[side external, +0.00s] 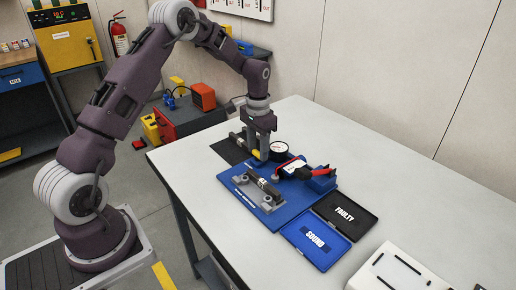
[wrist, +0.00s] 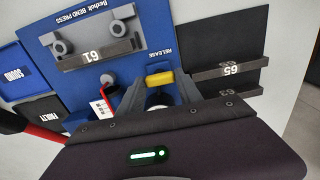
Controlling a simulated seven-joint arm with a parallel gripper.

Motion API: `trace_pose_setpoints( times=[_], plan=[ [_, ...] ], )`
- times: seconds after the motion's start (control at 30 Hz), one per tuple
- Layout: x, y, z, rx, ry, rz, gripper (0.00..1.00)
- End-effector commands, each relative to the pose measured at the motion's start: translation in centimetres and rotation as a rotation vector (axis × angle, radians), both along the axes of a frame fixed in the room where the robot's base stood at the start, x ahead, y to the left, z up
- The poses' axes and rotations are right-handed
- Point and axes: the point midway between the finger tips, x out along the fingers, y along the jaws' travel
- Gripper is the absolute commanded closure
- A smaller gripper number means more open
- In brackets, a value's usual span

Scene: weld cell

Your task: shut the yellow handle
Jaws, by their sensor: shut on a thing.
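The yellow handle (wrist: 160,78) sits at the edge of the blue bend press base (wrist: 118,75), beside the word RELEASE. In the wrist view my gripper (wrist: 162,88) has its two grey fingers on either side of the handle and is shut on it. In the side external view my gripper (side external: 262,152) points down at the back of the press, with a bit of the yellow handle (side external: 256,154) showing beside a finger. The handle's lower part is hidden by the gripper.
A dark bar (side external: 264,186) rests across the press supports. A round gauge (side external: 281,149) and a red lever (side external: 294,161) stand close to my gripper. A dark mat (wrist: 215,45) holds bars. FAULTY (side external: 345,213) and SOUND (side external: 315,243) trays lie in front.

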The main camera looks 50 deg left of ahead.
Motion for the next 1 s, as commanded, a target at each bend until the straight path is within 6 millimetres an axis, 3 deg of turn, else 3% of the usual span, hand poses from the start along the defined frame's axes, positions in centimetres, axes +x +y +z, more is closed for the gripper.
trace_pose_setpoints(
  times=[0.13,0.17,0.2,0.5,0.8,1.0],
  plan=[
    [0.1,0.0,0.1,0.001,-0.003,-0.002,0.99],
    [0.1,0.0,0.1,0.001,-0.003,-0.002,0.54],
    [0.1,0.0,0.1,0.001,-0.003,-0.002,0.49],
    [0.1,0.0,0.3,0.001,-0.002,0.0,0.49],
    [0.1,0.0,5.9,0.002,-0.005,0.0,0.49],
    [0.1,0.0,7.2,0.001,-0.003,-0.001,0.49]
  ],
)
